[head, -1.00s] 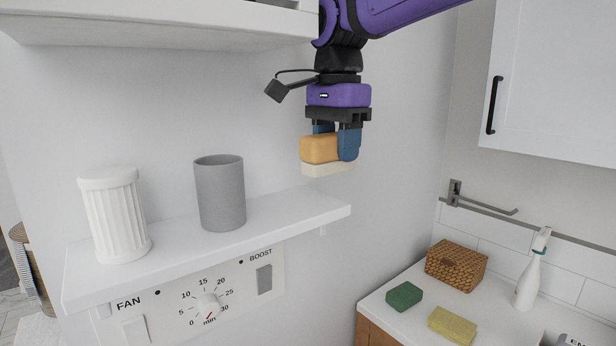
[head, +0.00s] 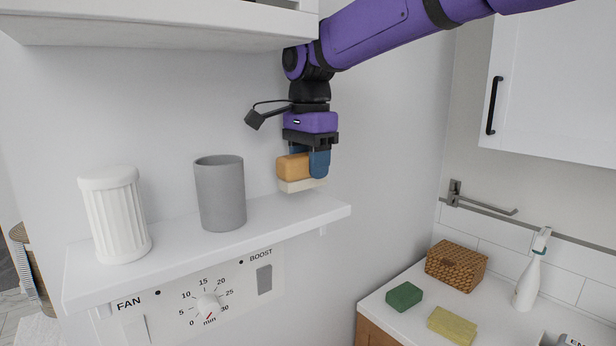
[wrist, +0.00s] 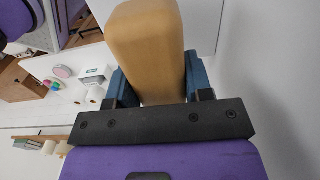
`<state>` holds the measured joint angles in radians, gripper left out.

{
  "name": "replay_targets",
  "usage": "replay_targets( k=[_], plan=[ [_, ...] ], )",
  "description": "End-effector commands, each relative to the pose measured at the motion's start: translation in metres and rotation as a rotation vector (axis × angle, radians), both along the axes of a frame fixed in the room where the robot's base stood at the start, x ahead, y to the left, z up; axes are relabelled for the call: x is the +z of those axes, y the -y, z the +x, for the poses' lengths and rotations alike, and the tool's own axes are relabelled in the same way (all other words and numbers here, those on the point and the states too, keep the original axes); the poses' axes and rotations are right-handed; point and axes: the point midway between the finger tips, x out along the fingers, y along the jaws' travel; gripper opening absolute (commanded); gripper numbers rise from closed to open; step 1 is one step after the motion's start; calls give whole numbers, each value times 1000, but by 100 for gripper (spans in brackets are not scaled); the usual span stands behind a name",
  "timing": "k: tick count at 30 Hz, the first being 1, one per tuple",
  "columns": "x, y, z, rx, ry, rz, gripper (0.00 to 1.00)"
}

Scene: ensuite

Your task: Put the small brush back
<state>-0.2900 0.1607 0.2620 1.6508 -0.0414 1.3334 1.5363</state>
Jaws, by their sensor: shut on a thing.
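The small brush (head: 292,167) has an orange-tan wooden body with pale bristles on its underside. My gripper (head: 309,163) is shut on the brush body, one blue finger on each side. In the head view it holds the brush bristles down, just above the right end of the white wall shelf (head: 277,218); I cannot tell whether the bristles touch it. In the wrist view the brush (wrist: 148,50) fills the space between the blue fingers, and its bristles are hidden.
On the shelf stand a grey cup (head: 220,193), left of the brush, and a white ribbed jar (head: 115,215). A white cabinet (head: 160,25) hangs above. Lower right, a counter holds a green sponge (head: 404,297), a yellow sponge (head: 452,325), a wicker box (head: 456,265) and a spray bottle (head: 531,275).

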Motion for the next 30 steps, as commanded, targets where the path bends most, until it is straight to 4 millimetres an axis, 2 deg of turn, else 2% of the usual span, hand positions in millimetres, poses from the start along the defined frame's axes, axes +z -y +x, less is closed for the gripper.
replay_targets(
  k=[3,6,16,17,18,20,30],
  plan=[
    [-18,1,0,0,-3,-2,28],
    [-26,-2,3,0,-1,-1,28],
    [-28,-2,3,0,-1,-1,28],
    [-28,-2,3,0,-1,-1,51],
    [-28,-2,3,0,-1,-1,60],
    [-28,-2,3,0,-1,-1,72],
    [-24,-2,3,0,1,1,72]
  ],
)
